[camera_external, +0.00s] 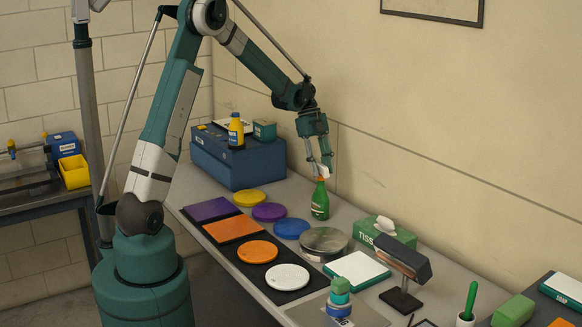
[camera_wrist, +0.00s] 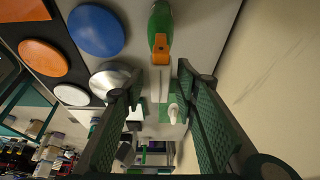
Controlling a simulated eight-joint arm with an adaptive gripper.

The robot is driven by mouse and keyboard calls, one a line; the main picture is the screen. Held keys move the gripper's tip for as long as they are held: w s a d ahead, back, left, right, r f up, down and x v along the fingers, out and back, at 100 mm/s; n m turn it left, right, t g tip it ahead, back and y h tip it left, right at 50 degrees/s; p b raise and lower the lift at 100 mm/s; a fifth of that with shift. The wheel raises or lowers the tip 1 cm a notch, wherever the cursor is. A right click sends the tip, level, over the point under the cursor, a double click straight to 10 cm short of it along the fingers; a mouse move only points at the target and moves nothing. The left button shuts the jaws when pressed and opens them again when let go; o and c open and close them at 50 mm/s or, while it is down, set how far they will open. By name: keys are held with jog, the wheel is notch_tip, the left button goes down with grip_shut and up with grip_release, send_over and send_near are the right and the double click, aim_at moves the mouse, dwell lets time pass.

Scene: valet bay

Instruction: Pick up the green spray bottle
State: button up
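The green spray bottle (camera_external: 320,201) stands upright on the table near the wall, with an orange and white spray head on top. My gripper (camera_external: 319,171) is right above it, fingers pointing down on either side of the spray head. In the wrist view the bottle (camera_wrist: 160,22) shows at the top, its orange nozzle pointing toward the space between the fingers. My gripper (camera_wrist: 157,85) is open there, with a wide gap between the two green pads. I cannot tell whether a finger touches the spray head.
A blue box (camera_external: 240,160) carrying a yellow bottle (camera_external: 236,131) stands behind left. A blue disc (camera_external: 291,228) and a metal tin (camera_external: 324,241) lie in front of the bottle. A green tissue box (camera_external: 384,232) stands to its right. The wall is close behind.

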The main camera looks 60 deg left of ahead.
grip_shut()
jog(key=shift+r, duration=0.15)
jog(key=shift+r, duration=4.9)
